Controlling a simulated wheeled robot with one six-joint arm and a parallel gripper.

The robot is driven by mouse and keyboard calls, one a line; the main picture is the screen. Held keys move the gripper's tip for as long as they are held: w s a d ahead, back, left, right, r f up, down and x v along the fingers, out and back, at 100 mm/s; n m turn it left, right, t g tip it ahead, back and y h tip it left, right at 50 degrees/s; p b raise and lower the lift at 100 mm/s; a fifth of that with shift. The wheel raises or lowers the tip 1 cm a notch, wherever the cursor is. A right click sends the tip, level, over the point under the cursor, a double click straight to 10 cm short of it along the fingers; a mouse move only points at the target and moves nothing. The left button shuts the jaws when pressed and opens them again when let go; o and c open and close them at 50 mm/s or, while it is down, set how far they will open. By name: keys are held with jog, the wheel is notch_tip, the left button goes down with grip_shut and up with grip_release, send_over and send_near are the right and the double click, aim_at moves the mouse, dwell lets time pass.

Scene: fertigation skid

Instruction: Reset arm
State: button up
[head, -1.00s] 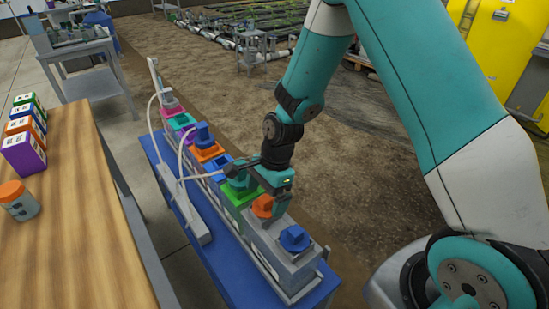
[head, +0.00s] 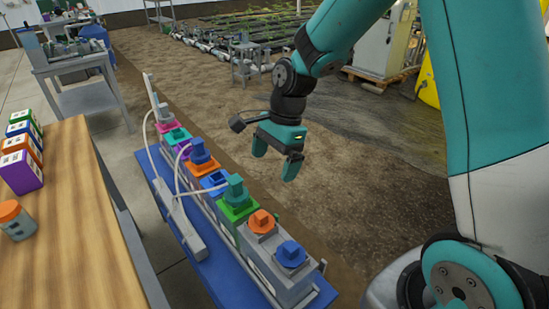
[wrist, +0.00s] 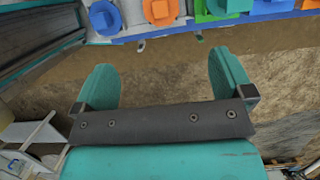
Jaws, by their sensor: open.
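My gripper (head: 275,168) is open and empty. In the head view it hangs in the air to the right of the fertigation skid (head: 262,264), above the dirt floor. The skid carries a row of coloured square fittings, among them an orange knob (head: 262,221), a blue knob (head: 291,254) and a green fitting with a teal knob (head: 236,190). In the wrist view my two teal fingers stand wide apart with nothing between them. There the orange knob (wrist: 160,10) and blue knob (wrist: 104,17) show along the top edge, apart from the fingers.
A wooden table (head: 70,230) on the left holds several coloured boxes (head: 20,168) and an orange-lidded jar (head: 14,220). A grey cart (head: 75,70) stands at the back left. Plant racks (head: 240,38) lie far behind. The dirt floor right of the skid is clear.

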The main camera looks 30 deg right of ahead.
jog(key=s+a+r+n+p, duration=0.4)
jog(key=s+r+n, duration=0.6)
jog(key=n, duration=0.1)
jog(key=s+a+r+n+y+p, duration=0.1)
jog(key=s+a+r+n+p, duration=0.3)
jog(key=s+r+n, duration=0.6)
jog(key=shift+s+a+r+n+t+p, duration=0.25)
jog(key=shift+s+n+t+p, duration=0.1)
jog(key=shift+n, duration=0.55)
